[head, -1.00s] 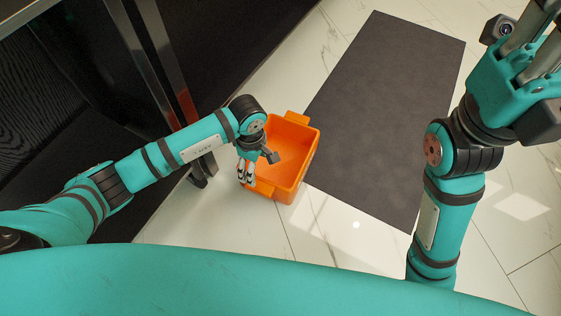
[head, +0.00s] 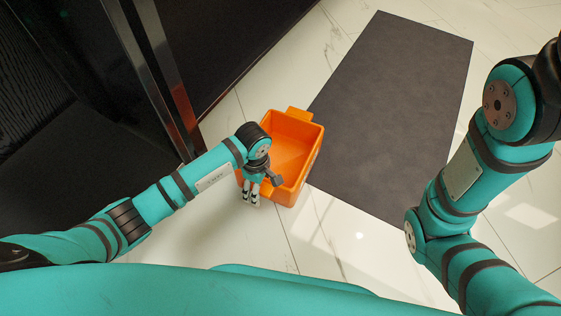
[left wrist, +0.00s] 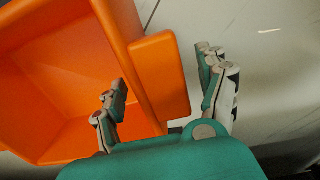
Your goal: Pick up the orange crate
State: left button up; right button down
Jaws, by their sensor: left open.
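The orange crate (head: 306,177) stands on the floor in the head view. It is empty where I can see inside, with a tab handle on its far side and one on its near side. My left gripper (head: 250,197) points down at the near-left side and hides part of the near rim. In the left wrist view my left gripper (left wrist: 162,68) is open. One finger is on the inner side of the crate wall and the other is outside, with the handle (left wrist: 160,80) between them. Contact cannot be told. My right gripper is out of view.
A dark grey mat (head: 395,110) lies on the pale tiled floor just right of the crate. A black cabinet with metal uprights (head: 155,75) stands at the left, close to my left arm. Bare floor (head: 325,235) lies in front of the crate.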

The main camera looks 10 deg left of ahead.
pick_arm(q)
jog(key=shift+f, duration=0.2)
jog(key=shift+w+r, duration=0.1)
grip_shut()
